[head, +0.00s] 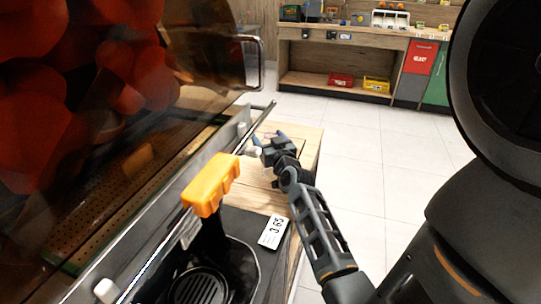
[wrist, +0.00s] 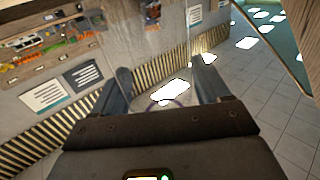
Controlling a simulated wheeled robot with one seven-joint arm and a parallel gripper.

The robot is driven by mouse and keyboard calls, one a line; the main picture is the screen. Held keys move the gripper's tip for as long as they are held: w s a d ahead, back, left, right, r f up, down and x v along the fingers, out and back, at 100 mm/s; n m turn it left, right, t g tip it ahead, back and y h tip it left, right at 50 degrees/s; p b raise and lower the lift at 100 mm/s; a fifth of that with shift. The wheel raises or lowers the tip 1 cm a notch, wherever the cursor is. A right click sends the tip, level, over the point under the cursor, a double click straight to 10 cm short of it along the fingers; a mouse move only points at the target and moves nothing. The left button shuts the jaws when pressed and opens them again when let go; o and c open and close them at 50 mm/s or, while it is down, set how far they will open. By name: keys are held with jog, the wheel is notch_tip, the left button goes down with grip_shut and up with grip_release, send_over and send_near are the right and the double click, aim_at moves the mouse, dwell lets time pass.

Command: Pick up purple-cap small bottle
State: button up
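My gripper (head: 268,137) is beyond the yellow-orange handle in the head view, over the far part of the wooden counter. Its two fingers are spread apart. The wrist view shows the same spread fingers (wrist: 160,85), with a clear, see-through shape and a faint purplish arc between them. I cannot tell whether these belong to the purple-cap small bottle, or whether anything touches the fingers. I cannot make out the bottle clearly in the head view. A small white piece beside the gripper there is too small to identify.
The juicer's dark clear cover (head: 130,85), with oranges behind it, fills the left. A yellow-orange handle (head: 211,184) and a price tag (head: 272,232) are near the counter (head: 309,150). A wooden shelf unit (head: 345,52) stands behind. The tiled floor (head: 375,140) is clear.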

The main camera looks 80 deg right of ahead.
jog(key=c, duration=0.8)
jog(key=shift+o, duration=0.2)
